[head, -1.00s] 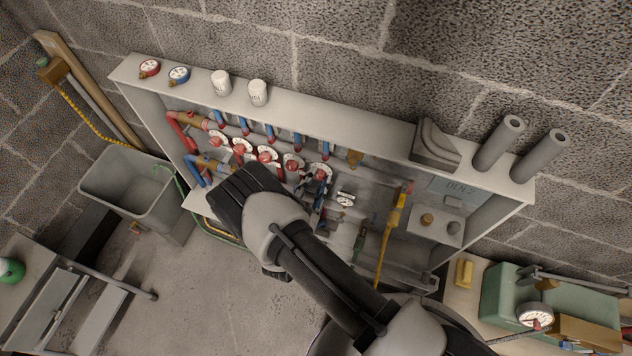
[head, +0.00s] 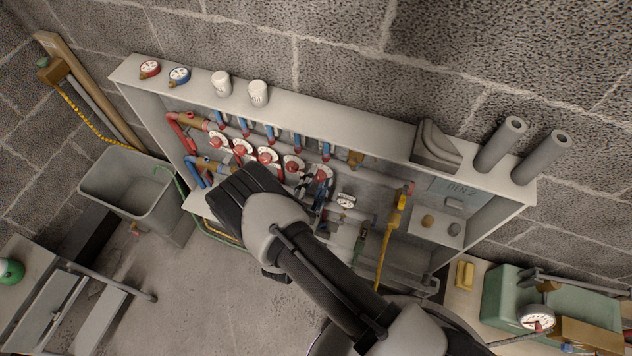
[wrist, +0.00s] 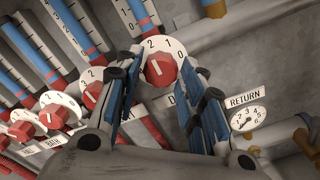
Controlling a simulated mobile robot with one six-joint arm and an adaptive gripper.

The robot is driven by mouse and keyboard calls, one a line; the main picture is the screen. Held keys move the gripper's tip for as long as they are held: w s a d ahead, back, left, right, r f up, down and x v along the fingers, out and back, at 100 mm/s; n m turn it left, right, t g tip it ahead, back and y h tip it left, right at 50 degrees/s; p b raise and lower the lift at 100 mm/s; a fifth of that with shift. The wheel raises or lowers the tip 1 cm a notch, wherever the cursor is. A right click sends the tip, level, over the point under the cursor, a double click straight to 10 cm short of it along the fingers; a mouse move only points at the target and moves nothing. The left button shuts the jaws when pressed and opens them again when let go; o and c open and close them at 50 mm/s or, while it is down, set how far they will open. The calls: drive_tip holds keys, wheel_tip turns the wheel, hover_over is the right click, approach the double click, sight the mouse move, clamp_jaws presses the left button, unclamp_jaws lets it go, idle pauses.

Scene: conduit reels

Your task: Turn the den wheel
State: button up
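The wheel between my fingers is a red knob on a white dial marked 2, 1, 0, at the upper middle of the wrist view (wrist: 160,70). Its label below starts with D; the rest is hidden behind my finger. In the head view it is the rightmost red wheel (head: 321,174) of the row. My gripper (wrist: 163,82) is open, with one blue-padded finger on each side of the knob. I cannot tell whether either finger touches it. In the head view my wrist and arm hide most of the area below the wheels.
More red wheels (wrist: 92,94) stand close by on the left. A RETURN gauge (wrist: 247,118) sits to the right of my fingers. Blue-banded tubes (wrist: 70,25) rise above the wheels. The cabinet's top ledge (head: 330,120) and a yellow-handled valve (head: 398,213) are near the arm.

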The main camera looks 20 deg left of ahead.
drive_tip(key=shift+o, duration=1.1)
drive_tip(key=s, duration=1.2)
drive_tip(key=shift+a, duration=0.45)
